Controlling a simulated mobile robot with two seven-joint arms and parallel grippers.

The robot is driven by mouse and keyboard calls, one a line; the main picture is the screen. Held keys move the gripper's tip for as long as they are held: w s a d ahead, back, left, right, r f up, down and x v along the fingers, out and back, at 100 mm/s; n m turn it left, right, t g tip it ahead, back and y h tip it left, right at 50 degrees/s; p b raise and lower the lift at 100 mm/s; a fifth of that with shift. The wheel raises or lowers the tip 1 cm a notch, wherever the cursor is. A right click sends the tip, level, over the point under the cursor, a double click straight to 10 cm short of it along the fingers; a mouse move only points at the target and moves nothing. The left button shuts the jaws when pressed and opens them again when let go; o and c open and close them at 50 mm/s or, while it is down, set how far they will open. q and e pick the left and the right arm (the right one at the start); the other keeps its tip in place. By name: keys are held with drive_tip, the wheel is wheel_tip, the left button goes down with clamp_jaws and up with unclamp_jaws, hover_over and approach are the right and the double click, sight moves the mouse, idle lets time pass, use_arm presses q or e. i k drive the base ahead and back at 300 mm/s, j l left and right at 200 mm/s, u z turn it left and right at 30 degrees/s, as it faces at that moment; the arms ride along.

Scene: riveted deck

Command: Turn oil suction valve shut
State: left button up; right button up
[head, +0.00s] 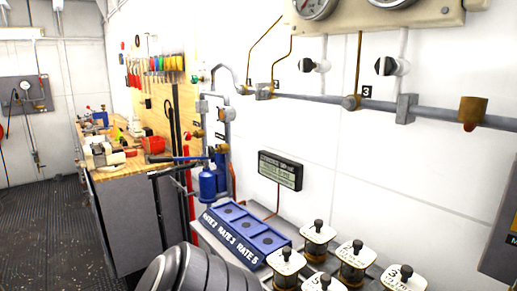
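No label in view reads as oil suction, so I cannot tell which fitting is the oil suction valve. A grey pipe (330,102) runs along the white wall, with a small valve (351,103) beside a plate marked 3. Two black-and-white knobs show above it, a left knob (312,66) and a right knob (391,66). A brass fitting with a red end (472,112) sits on the pipe at right. Small valves with red and brass parts (196,134) cluster by blue canisters (209,184).
A blue box (240,232) marked with RATE labels and several white-topped jars (350,262) stand low in front. A workbench (125,168) cluttered with tools stands at left. Gauges (316,8) are cut off at top. Dark floor (45,240) is clear at left.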

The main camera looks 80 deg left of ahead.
sight(187, 135)
drive_tip(key=u, duration=2.55)
drive_tip(key=i+j+z, duration=0.1)
drive_tip(key=j+z, duration=0.15)
drive_tip(key=z, duration=0.2)
drive_tip(key=j+z, duration=0.3)
drive_tip(key=z, duration=0.2)
drive_tip(key=j+z, duration=0.3)
drive_tip(key=j, duration=0.5)
drive_tip(key=j+z, duration=0.1)
drive_tip(key=j, duration=0.7)
drive_tip(key=k+j+z, duration=0.1)
drive_tip(key=j, duration=0.65)
